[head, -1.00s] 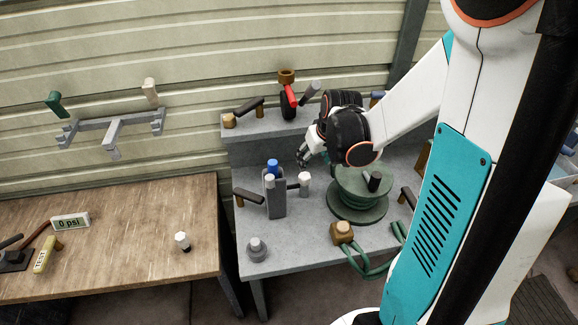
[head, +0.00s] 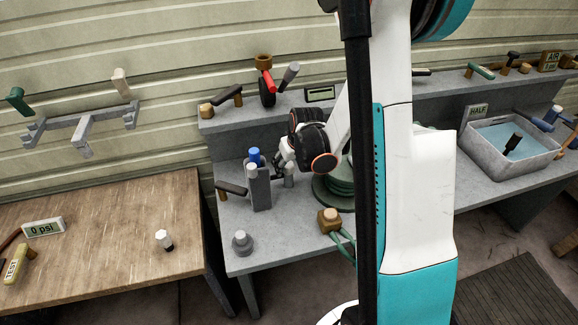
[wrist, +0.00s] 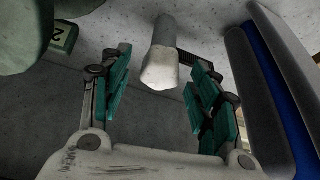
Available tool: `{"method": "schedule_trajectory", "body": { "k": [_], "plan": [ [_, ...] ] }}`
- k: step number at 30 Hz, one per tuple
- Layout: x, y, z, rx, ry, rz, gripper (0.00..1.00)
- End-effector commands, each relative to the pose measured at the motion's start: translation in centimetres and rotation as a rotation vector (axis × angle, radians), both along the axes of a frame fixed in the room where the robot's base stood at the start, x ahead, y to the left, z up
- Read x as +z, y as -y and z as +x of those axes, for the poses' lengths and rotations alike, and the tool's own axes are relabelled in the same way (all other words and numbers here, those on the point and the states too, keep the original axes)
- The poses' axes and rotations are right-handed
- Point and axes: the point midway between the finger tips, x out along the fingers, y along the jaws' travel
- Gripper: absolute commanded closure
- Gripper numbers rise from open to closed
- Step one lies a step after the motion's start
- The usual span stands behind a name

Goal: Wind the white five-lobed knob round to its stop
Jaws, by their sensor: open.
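A white knob (wrist: 160,70) on a grey post shows in the wrist view, between the fingers of my gripper (wrist: 162,98). Its end faces the camera; I cannot count its lobes. My gripper is open, with teal finger pads left and right of the knob and gaps on both sides. In the head view my gripper (head: 281,170) is down at the post (head: 289,180), beside the grey block with the blue cap (head: 254,155); the knob's top is largely hidden there. Another white knob (head: 164,236) with a dark base stands on the wooden table.
The grey block with a blue stripe (wrist: 262,85) is close on the right in the wrist view. A green reel (head: 333,190) stands close to the right of my gripper in the head view. A brown block (head: 329,218) and a grey knob (head: 241,242) sit in front.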

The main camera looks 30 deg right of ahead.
Motion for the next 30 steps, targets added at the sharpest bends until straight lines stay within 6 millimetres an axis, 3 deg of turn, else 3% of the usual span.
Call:
{"method": "schedule_trajectory", "body": {
  "k": [10,16,30],
  "plan": [
    [-0.35,0.00,0.13,0.000,0.000,0.000,0.44],
    [-0.35,0.01,0.13,0.000,0.000,0.000,0.87],
    [-0.42,-0.08,0.14,-0.122,-0.001,0.000,0.88]
  ]
}}
